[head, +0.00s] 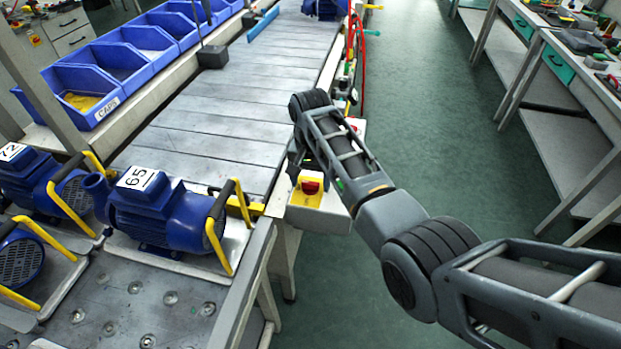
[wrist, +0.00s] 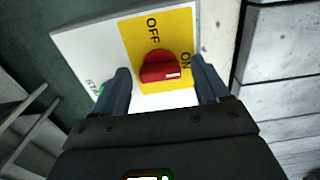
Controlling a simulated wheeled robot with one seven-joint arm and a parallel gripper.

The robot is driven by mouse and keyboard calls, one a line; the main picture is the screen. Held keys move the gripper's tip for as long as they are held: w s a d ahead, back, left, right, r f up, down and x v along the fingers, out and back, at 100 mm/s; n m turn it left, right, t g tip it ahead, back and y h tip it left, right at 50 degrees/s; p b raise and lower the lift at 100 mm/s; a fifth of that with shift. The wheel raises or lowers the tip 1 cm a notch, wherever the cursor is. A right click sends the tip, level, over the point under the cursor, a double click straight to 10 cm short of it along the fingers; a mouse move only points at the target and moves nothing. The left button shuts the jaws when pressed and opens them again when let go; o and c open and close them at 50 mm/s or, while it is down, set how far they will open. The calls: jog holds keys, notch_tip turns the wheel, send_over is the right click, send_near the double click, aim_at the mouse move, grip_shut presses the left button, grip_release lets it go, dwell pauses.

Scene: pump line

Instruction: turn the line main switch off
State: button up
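The line main switch is a red knob (wrist: 158,68) on a yellow plate (wrist: 130,32) marked OFF at the top and ON at the right. A white mark on the knob sits toward its right end, on the ON side. In the head view the red knob (head: 310,187) is on a pale box (head: 325,214) at the side of the conveyor. My gripper (wrist: 160,66) is open, with one finger on each side of the knob. I cannot tell whether the fingers touch it. In the head view my gripper is mostly hidden behind my arm.
A green button (wrist: 101,89) with a partly hidden label is left of the yellow plate. The conveyor (head: 215,125) runs alongside the box. A blue pump marked 65 (head: 160,215) stands to the left. Green floor (head: 440,130) lies open to the right.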

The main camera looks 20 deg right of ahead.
jog(key=c, duration=1.1)
jog(key=shift+o, duration=0.2)
jog(key=shift+n, duration=0.3)
jog(key=n+p, duration=0.1)
jog(key=n, duration=0.2)
jog(key=shift+r+n, duration=0.15)
jog(key=shift+n, duration=0.15)
jog(key=n+p, duration=0.1)
jog(key=n, duration=0.3)
jog(key=shift+n, duration=0.3)
jog(key=n, duration=0.9)
